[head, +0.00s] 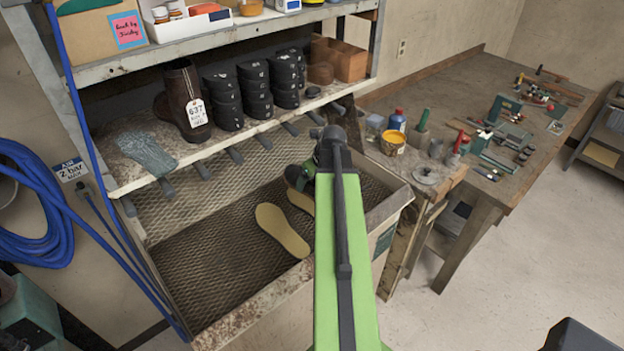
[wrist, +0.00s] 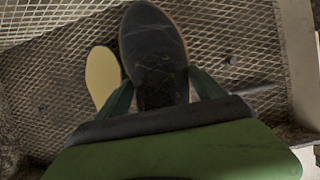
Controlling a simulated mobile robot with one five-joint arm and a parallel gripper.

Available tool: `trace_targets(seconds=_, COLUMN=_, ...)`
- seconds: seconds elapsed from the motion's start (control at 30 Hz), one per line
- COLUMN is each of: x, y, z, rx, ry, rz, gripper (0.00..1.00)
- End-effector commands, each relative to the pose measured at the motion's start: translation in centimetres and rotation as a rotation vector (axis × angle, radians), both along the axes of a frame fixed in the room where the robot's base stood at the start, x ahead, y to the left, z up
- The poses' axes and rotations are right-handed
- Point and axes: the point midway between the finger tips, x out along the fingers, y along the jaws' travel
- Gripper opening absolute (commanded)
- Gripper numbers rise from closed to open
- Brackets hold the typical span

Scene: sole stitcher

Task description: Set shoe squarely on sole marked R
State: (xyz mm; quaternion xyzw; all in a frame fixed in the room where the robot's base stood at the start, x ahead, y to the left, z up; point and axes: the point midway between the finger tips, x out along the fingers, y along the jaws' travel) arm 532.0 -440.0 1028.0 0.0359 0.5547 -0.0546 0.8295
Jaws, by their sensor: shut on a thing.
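My gripper (wrist: 163,88) is shut on a dark shoe (wrist: 154,40), with one finger along each side of it. In the head view the shoe (head: 296,178) shows only in part beside my arm, over the mesh tray. A tan sole (head: 282,231) lies flat on the mesh, left of the shoe in the wrist view (wrist: 102,78). A second tan sole (head: 301,201) shows just below the shoe in the head view, partly hidden by my arm. I cannot read an R or L on either sole. I cannot tell whether the shoe touches the second sole.
The mesh tray (head: 190,297) has raised rims and free room left of the soles. A shelf (head: 222,149) above it holds a tagged brown boot (head: 182,98), black stacked pieces and a grey glove (head: 147,152). A workbench (head: 448,110) with tools and pots stands at right.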

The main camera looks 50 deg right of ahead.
Motion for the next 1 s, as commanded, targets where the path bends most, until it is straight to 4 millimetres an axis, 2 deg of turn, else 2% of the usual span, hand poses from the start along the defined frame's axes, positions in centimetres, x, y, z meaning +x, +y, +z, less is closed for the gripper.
trace_targets(seconds=0.03, x=0.0, y=-0.1, z=-0.8, rx=0.000, ry=0.000, rz=-0.001, gripper=0.24)
trace_targets(seconds=0.6, x=-0.2, y=-0.3, z=-7.1, rx=0.000, ry=0.000, rz=-0.005, gripper=0.24)
trace_targets(seconds=1.0, x=-0.3, y=-0.4, z=-7.5, rx=0.000, ry=0.000, rz=-0.006, gripper=0.24)
